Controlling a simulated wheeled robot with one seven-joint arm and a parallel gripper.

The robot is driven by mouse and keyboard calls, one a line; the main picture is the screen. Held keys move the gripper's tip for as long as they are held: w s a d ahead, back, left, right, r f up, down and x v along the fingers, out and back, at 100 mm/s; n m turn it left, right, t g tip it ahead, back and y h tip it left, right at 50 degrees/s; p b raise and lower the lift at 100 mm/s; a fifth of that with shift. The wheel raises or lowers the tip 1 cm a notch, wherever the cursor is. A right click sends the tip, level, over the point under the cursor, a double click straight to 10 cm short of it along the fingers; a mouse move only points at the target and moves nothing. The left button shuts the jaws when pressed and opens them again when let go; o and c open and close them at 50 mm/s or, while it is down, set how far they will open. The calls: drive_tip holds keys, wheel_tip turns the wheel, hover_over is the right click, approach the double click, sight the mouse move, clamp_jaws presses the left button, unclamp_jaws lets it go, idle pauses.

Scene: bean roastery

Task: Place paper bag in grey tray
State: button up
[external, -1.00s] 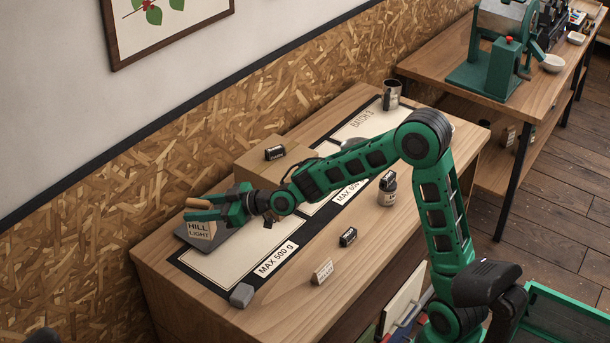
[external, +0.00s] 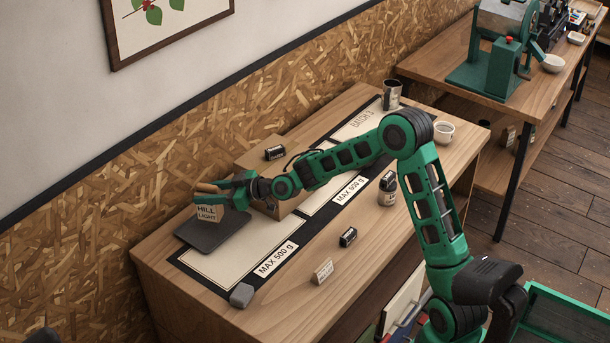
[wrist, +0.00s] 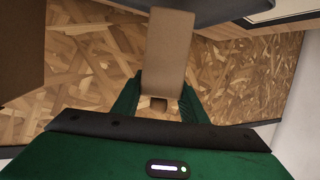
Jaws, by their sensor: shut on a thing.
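The paper bag (external: 208,214) is small and brown, with "HILL LIGHT" printed on it. My gripper (external: 207,190) is shut on its upper part. In the wrist view the bag (wrist: 168,48) stands out between the two green fingers of my gripper (wrist: 157,98). The grey tray (external: 214,235) is a flat dark slab at the left end of the bench, and its edge shows at the top of the wrist view (wrist: 215,10). In the external view the bag overlaps the tray's far part; whether it touches the tray I cannot tell.
A cardboard box (external: 258,150) stands right of my gripper, against the wall side. Cream mats with "MAX 500 g" (external: 274,258) and "MAX 650 g" labels lie along the bench. A jar (external: 388,190), a white cup (external: 443,132) and a grey block (external: 241,295) also stand there.

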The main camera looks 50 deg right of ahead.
drive_tip(key=shift+f, duration=1.9)
drive_tip(key=shift+f, duration=0.1)
drive_tip(key=o, duration=1.2)
drive_tip(key=v, duration=1.2)
drive_tip(key=shift+d, duration=0.1)
